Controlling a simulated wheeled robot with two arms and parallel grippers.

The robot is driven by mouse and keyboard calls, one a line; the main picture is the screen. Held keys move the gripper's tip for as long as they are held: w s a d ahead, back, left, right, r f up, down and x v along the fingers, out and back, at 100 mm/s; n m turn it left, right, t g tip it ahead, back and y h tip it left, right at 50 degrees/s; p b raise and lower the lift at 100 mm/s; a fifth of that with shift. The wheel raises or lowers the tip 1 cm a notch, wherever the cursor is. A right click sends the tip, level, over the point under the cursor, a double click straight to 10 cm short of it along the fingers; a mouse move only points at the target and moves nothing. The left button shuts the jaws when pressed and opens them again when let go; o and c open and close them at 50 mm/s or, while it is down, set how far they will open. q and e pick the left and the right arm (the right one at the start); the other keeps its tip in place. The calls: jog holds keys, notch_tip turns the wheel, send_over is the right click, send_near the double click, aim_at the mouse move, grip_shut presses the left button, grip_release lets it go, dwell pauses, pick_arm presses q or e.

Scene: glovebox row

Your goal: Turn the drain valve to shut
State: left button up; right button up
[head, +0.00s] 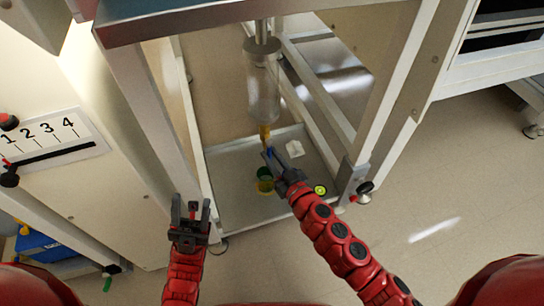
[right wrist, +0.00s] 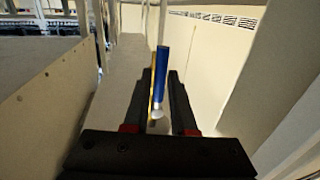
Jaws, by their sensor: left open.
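The drain valve is a small brass fitting (head: 264,131) under a clear cylinder (head: 262,92), with a blue lever (head: 269,152). In the right wrist view the blue lever (right wrist: 161,78) stands upright between the fingers, with a strip of brass to its left. My right gripper (head: 275,160) is at the lever, just below the fitting. Its fingers (right wrist: 160,100) straddle the lever; whether they press on it cannot be told. My left gripper (head: 190,208) is open and empty, left of the tray and away from the valve.
A shallow grey tray (head: 234,160) lies under the valve, holding a green and yellow round item (head: 265,182) and a white piece (head: 294,149). White frame legs (head: 400,90) stand on both sides. A numbered scale panel (head: 45,138) is at the left.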

grip_shut()
dwell(1.1)
